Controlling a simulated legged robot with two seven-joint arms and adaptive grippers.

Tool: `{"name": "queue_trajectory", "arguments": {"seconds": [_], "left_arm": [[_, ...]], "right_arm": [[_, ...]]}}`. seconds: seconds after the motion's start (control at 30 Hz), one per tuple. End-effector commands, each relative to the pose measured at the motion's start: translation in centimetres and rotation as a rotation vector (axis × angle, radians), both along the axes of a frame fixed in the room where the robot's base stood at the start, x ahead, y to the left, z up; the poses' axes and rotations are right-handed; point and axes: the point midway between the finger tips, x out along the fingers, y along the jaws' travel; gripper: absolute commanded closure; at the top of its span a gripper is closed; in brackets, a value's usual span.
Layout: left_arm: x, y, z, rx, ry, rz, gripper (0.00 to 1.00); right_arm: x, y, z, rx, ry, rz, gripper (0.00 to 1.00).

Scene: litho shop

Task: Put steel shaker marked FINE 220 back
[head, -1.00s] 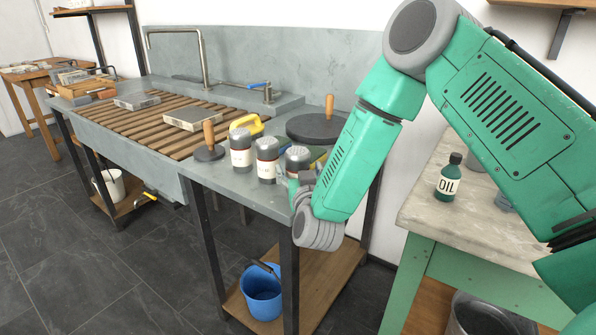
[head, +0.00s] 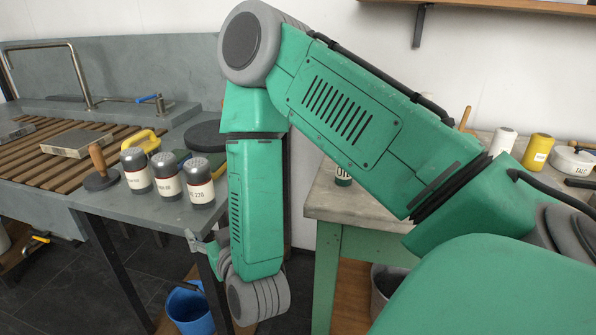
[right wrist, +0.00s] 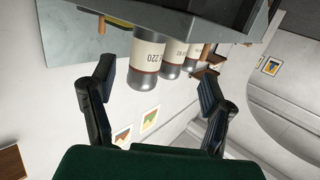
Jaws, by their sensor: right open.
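The steel shaker marked 220 (head: 199,182) stands upright at the near right corner of the grey sink bench, the rightmost of three in a row. The first word of its label is not clear. It also shows in the right wrist view (right wrist: 146,62), upside down, beyond the fingertips. Two like shakers (head: 166,177) (head: 136,171) stand just left of it. My right gripper (head: 204,243), small in the head view, is below and in front of the bench edge. Its fingers are open and empty in the right wrist view (right wrist: 158,88), apart from the shaker. My left gripper is out of view.
A black disc with a wooden handle (head: 100,178) stands left of the shakers; a yellow-handled tool (head: 140,141) lies behind. A dark round plate (head: 204,136) is at the back. A stone-topped green table (head: 320,205) stands right, partly behind my arm. A blue bucket (head: 190,310) is below.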

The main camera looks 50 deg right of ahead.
Motion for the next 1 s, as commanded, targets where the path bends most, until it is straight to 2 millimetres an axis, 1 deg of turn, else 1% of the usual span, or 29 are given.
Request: {"name": "queue_trajectory", "arguments": {"seconds": [0.03,0.07,0.1,0.13,0.17,0.2,0.27,0.3,0.37,0.4,0.5,0.6,0.67,1.0], "left_arm": [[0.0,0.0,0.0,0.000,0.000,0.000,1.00],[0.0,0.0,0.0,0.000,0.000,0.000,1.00],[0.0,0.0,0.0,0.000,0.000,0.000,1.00],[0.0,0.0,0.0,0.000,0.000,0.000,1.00],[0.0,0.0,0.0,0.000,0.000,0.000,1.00],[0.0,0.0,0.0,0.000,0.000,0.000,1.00],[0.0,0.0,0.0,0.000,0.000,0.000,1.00],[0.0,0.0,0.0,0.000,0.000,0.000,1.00],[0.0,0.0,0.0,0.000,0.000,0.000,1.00],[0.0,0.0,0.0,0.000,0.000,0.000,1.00],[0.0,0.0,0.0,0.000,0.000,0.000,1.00],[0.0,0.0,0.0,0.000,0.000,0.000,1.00],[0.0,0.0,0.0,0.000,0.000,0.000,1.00],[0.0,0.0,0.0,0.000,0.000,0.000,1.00]], "right_arm": [[-1.0,0.9,-3.1,0.022,0.105,0.054,0.29],[-1.9,1.5,-5.1,0.042,0.180,0.089,0.29],[-3.4,2.2,-8.0,0.067,0.290,0.135,0.29],[-4.8,2.7,-10.2,0.089,0.382,0.169,0.29],[-6.4,3.2,-12.3,0.107,0.473,0.201,0.29],[-8.9,3.6,-14.8,0.131,0.598,0.235,0.29],[-12.9,4.0,-18.1,0.159,0.779,0.274,0.29],[-15.6,4.1,-19.7,0.174,0.894,0.292,0.29],[-19.4,3.9,-21.5,0.188,1.048,0.308,0.29],[-21.6,3.7,-22.3,0.194,1.134,0.315,0.29],[-25.6,3.1,-23.2,0.202,1.291,0.316,0.29],[-27.5,2.8,-23.5,0.204,1.365,0.315,0.29],[-27.9,2.7,-23.5,0.205,1.379,0.313,0.29],[-27.8,2.8,-23.5,0.206,1.377,0.313,0.29]]}}
